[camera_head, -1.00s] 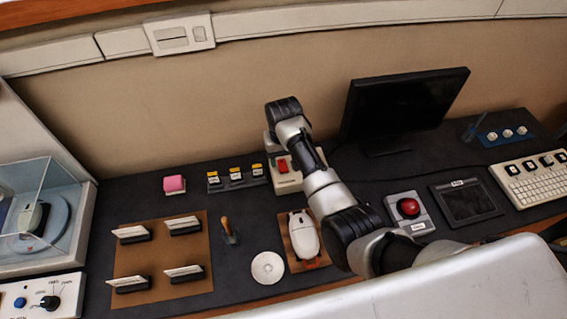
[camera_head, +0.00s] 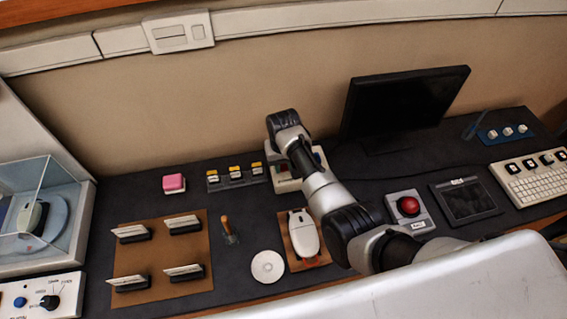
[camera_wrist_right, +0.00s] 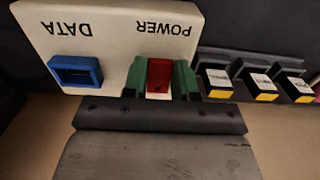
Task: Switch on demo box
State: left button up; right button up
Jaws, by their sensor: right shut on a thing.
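The demo box is a cream box (camera_head: 284,186) at the back of the dark table, partly hidden by my right arm in the head view. In the right wrist view the box (camera_wrist_right: 110,22) shows upside down, with the labels DATA and POWER. A blue port (camera_wrist_right: 75,70) is by DATA and a red power switch (camera_wrist_right: 159,72) by POWER. My right gripper (camera_wrist_right: 158,82) has its two green fingers on either side of the red switch, shut on it. The fingers are hidden in the head view. My left gripper is not in view.
Three small yellow-topped blocks (camera_head: 236,176) stand just left of the box. A pink block (camera_head: 173,183) is further left. A white mouse (camera_head: 304,233) lies in front, a monitor (camera_head: 405,103) stands to the right, and a red button box (camera_head: 409,207) is under the forearm's right side.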

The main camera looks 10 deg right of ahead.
jog(key=shift+w+r+g, duration=0.1)
jog(key=shift+w+g, duration=0.1)
jog(key=shift+g, duration=0.7)
jog(key=o, duration=0.9)
jog(key=r, duration=0.3)
jog(key=w+r, duration=0.1)
jog(key=r, duration=0.6)
jog(key=shift+w+r+b, duration=0.3)
jog(key=shift+w+b, duration=0.05)
jog(key=shift+b, duration=0.05)
